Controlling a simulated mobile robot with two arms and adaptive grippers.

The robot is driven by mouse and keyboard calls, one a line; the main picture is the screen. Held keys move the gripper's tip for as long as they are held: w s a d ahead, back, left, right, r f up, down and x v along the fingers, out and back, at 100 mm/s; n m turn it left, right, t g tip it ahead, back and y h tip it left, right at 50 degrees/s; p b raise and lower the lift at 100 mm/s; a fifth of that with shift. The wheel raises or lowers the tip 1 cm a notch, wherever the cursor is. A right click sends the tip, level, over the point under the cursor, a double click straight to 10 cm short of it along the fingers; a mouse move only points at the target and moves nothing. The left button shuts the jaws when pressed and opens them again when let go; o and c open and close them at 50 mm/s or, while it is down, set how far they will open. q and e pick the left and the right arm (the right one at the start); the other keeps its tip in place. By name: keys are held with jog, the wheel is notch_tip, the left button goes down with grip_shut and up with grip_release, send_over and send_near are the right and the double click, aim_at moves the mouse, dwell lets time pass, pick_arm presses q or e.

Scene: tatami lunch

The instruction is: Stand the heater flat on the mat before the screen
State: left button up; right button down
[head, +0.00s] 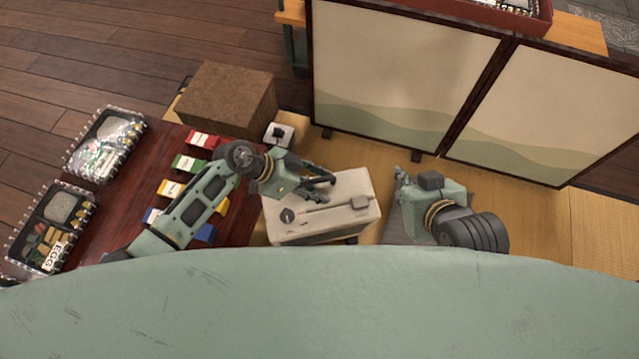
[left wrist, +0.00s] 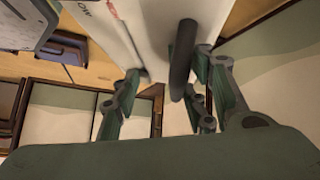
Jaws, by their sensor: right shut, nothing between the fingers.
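The heater (head: 325,226) is a pale box with a dark knob and a dark bar-like handle on its upward face. It lies near the middle of the head view, and its underside is hidden. My left gripper (head: 322,188) is over its far upper side. In the left wrist view the heater's pale body (left wrist: 152,30) and dark handle (left wrist: 182,60) show between my left fingers (left wrist: 170,85), which are apart; whether they press on it is unclear. My right gripper (head: 401,182) is shut and empty, just right of the heater. The folding screen (head: 405,75) stands behind.
The straw-coloured mat (head: 535,215) is clear at the right. A brown box (head: 228,98) and a small white item (head: 279,136) stand left of the screen. A dark red table (head: 120,215) holds several small coloured boxes and two clear-lidded lunch trays.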

pick_arm(q)
jog(key=v, duration=1.1)
jog(key=shift+a+r, duration=0.15)
jog(key=shift+r, duration=0.2)
